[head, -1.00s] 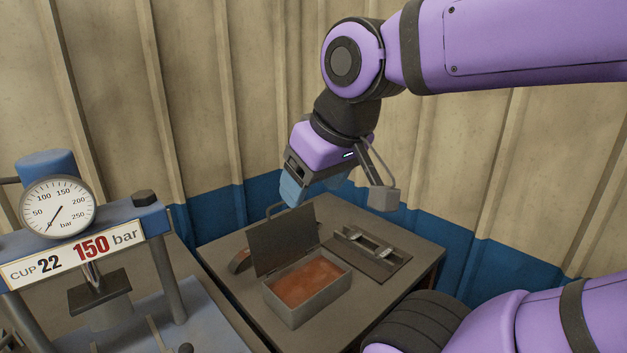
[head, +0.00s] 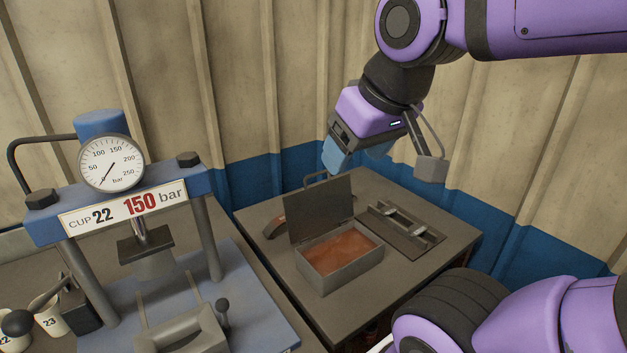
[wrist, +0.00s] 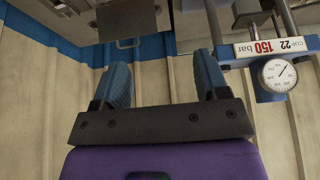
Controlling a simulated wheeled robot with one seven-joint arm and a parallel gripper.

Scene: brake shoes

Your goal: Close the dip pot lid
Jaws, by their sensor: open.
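The dip pot (head: 342,270) is a grey rectangular box on the small table, with reddish-brown content showing inside. Its lid (head: 320,208) stands open, raised upright at the back of the pot, with a handle (head: 322,178) at its upper edge. In the wrist view the lid (wrist: 126,20) shows near the top. My gripper (head: 358,162) is above and behind the lid, apart from it. Its blue fingers are spread with nothing between them; they also show in the wrist view (wrist: 162,80).
A metal fixture (head: 402,228) lies on a plate right of the pot. A curved brown shoe (head: 274,228) lies left of the lid. A blue press with a gauge (head: 111,163) stands at the left. The corrugated wall is close behind the table (head: 440,262).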

